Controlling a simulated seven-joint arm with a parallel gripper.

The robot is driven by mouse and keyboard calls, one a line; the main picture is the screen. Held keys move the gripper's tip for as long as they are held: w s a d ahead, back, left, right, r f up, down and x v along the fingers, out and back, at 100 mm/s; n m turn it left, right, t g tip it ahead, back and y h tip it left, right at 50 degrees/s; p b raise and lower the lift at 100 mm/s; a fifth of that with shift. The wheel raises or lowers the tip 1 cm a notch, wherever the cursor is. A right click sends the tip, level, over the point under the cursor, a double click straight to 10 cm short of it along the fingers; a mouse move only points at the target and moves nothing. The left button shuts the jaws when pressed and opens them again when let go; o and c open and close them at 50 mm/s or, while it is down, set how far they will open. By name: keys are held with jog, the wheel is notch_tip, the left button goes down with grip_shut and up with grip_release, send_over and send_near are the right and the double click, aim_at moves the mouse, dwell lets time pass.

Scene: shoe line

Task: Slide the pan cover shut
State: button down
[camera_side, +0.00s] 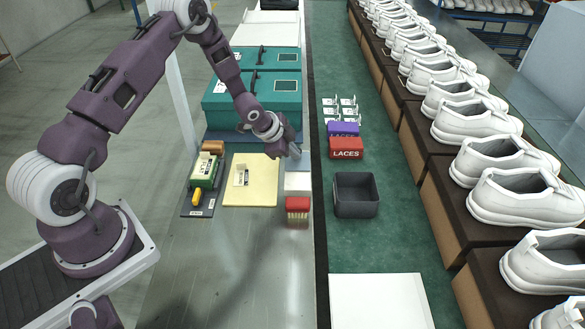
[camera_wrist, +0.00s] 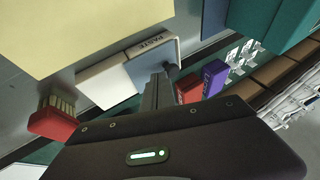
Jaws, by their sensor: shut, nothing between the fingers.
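The pan, labelled PASTE (camera_wrist: 150,43), is a pale box on the metal bench; it also shows in the side view (camera_side: 297,184). A blue-grey panel, which looks like its cover (camera_wrist: 150,68), lies over the part nearer my fingers, and the other part shows white. My gripper (camera_side: 294,154) is shut and empty, low at the far end of the pan. In the wrist view its fingertips (camera_wrist: 158,78) are beside the panel's edge, near a small raised blue-grey end piece. I cannot tell whether they touch it. The fingers hide some of the panel.
A red-topped brush (camera_side: 297,204) stands close to the pan's near end. A cream board (camera_side: 262,192) lies left of it. Teal cases (camera_side: 252,98) stand behind. Right of the bench edge are red and purple laces boxes (camera_side: 346,148) and a dark bin (camera_side: 356,195).

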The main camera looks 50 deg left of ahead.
jog(key=shift+w+a+r, duration=0.15)
jog(key=shift+w+a, duration=0.5)
jog(key=shift+a, duration=0.15)
jog(key=s+d, duration=0.1)
jog(key=s, duration=0.1)
jog(key=s+d+r, duration=0.1)
jog(key=shift+s+d+r, duration=0.15)
jog(key=shift+s+d, duration=0.2)
jog(key=shift+d, duration=0.05)
jog(key=s+d+r+n+y, duration=0.15)
jog(key=s+r, duration=0.25)
jog(key=r, duration=0.4)
jog(key=s+r+n, duration=0.2)
jog(key=s+r, duration=0.3)
jog(key=r, duration=0.3)
jog(key=s+r+n+y, duration=0.1)
jog(key=s+r, duration=0.3)
jog(key=r, duration=0.5)
jog(key=s+d+r+n, duration=0.1)
jog(key=s+d+r, duration=0.1)
jog(key=s, duration=0.5)
jog(key=s+d+r+n+h, duration=0.1)
jog(key=s+d+r+n, duration=0.1)
jog(key=s+d, duration=0.2)
jog(key=s+d+r+n+g+h, duration=0.1)
jog(key=s+d+r+n, duration=0.1)
jog(key=s, duration=0.8)
jog(key=shift+s+d, duration=0.25)
jog(key=shift+d, duration=0.2)
jog(key=shift+r, duration=0.1)
